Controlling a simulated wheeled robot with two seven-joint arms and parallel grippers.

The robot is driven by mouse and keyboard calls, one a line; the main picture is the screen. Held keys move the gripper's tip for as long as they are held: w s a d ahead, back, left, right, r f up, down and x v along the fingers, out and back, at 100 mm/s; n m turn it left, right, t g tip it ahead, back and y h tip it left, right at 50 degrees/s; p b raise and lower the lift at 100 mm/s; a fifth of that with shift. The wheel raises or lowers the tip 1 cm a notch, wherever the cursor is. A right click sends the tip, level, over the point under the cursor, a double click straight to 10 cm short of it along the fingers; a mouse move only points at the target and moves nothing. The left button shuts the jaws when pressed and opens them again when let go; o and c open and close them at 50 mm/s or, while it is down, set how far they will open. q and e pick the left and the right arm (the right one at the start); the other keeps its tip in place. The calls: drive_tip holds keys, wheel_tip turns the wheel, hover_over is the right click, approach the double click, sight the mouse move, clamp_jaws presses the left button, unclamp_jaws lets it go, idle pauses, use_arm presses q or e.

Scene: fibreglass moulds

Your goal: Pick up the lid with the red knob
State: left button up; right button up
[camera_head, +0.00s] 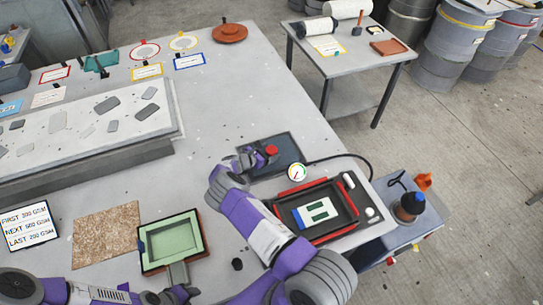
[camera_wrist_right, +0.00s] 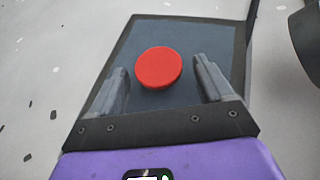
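The lid (camera_head: 276,167) is a dark flat panel with a round red knob (camera_head: 271,150), lying on the grey table right of the middle. In the right wrist view the red knob (camera_wrist_right: 158,67) sits on the dark lid (camera_wrist_right: 160,104), between the two fingers. My right gripper (camera_head: 250,157) is open at the lid, its fingers (camera_wrist_right: 161,76) to either side of the knob with gaps visible. It holds nothing. My left gripper (camera_head: 172,295) is low at the bottom edge, near the green mould's handle; its fingers are too unclear to judge.
A black tray with red edges (camera_head: 345,225) and a dial gauge (camera_head: 296,171) are close to the lid. A green mould (camera_head: 150,246), a brown fibre mat (camera_head: 106,232) and a text card (camera_head: 27,227) lie left. A raised white slab (camera_head: 95,120) stands behind. Bare table lies between.

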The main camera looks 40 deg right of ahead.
drive_tip(key=shift+r, duration=0.1)
drive_tip(key=c, duration=1.4)
